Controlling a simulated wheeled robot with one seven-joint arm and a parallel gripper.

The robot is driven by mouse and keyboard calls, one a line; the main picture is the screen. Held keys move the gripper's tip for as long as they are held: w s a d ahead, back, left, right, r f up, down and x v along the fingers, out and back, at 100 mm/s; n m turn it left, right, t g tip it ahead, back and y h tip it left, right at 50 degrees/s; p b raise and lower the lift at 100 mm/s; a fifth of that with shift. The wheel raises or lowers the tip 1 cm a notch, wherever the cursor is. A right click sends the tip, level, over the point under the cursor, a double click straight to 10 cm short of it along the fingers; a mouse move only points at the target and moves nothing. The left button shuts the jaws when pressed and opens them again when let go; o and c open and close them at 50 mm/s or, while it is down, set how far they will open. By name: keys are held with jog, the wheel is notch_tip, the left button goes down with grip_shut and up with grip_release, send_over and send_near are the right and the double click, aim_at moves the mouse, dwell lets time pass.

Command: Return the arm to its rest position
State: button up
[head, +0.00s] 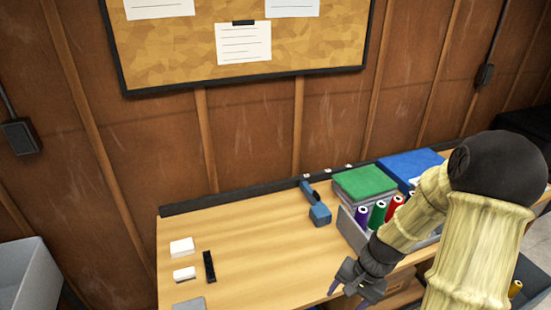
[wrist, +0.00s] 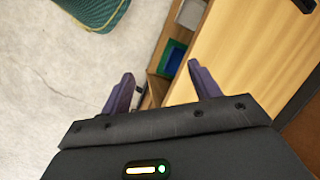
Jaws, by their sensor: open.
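My arm reaches in from the right of the head view, bent at a dark elbow joint. My gripper (head: 347,296) hangs over the front edge of the wooden workbench (head: 250,270). In the wrist view my gripper (wrist: 161,72) shows two purple fingers spread apart with nothing between them. Beyond the fingers lie the bench edge, an open shelf (wrist: 158,57) and the pale floor (wrist: 50,90).
A grey bin (head: 350,229) holds purple, green and red spools (head: 393,208) close behind my forearm. A green box (head: 364,182), a blue box (head: 410,165) and a blue tool (head: 319,213) stand near the wall. The bench's middle is clear.

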jog(key=s+a+r+n+t+h+b, duration=0.2)
jog(key=s+r+n+h, duration=0.1)
jog(key=r+n, duration=0.3)
jog(key=shift+s+a+r+n+t+b, duration=0.25)
jog(key=shift+s+r+n+t, duration=0.2)
jog(key=shift+r, duration=0.6)
